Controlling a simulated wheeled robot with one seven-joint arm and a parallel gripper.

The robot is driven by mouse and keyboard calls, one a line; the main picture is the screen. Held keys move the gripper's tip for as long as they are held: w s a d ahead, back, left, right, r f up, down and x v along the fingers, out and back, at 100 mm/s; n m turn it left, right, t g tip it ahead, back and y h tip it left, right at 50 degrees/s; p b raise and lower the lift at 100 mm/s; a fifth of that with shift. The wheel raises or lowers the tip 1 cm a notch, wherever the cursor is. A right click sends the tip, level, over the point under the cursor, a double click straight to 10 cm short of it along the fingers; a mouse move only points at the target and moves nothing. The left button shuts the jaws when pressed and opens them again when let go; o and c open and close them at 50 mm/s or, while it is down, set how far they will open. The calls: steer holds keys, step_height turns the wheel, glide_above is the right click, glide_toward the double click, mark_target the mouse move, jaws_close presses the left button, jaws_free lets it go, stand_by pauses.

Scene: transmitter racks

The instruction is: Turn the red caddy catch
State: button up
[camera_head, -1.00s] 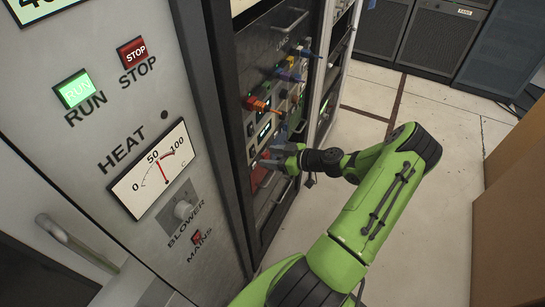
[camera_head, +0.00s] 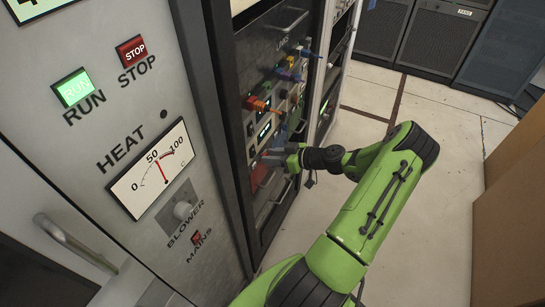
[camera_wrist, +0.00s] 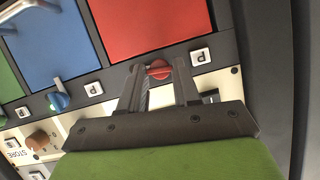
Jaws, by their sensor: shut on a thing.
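The red caddy catch (camera_wrist: 158,70) is a small round red knob on the dark strip below the red caddy (camera_wrist: 150,25). My gripper (camera_wrist: 159,72) has one finger on each side of the catch and is shut on it. The fingers cover part of its sides. In the head view my gripper (camera_head: 268,158) is at the rack front, by the red caddy (camera_head: 260,178); the catch itself is too small to make out there.
A blue caddy (camera_wrist: 50,45) with a metal handle and a blue catch (camera_wrist: 58,101) are to the left. An orange-brown knob (camera_wrist: 38,140) is lower left. Orange connectors (camera_head: 258,104) stick out of the rack above my gripper. The floor (camera_head: 440,150) to the right is clear.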

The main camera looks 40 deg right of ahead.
steer(key=shift+w+d+f+m+t+y+b, duration=0.15)
steer(key=shift+m+y+b, duration=0.85)
steer(key=shift+m, duration=1.05)
steer(key=shift+s+d+f+m+t+y+b, duration=0.1)
steer(key=shift+d+f+m+y+b, duration=0.15)
steer(key=shift+m+y+b, duration=1.3)
steer(key=shift+w+d+f+m+t+y, duration=0.15)
steer(key=shift+m+y, duration=0.6)
steer(key=shift+m, duration=1.85)
steer(key=o, duration=1.1)
steer(key=shift+c, duration=0.2)
steer(key=shift+a, duration=0.1)
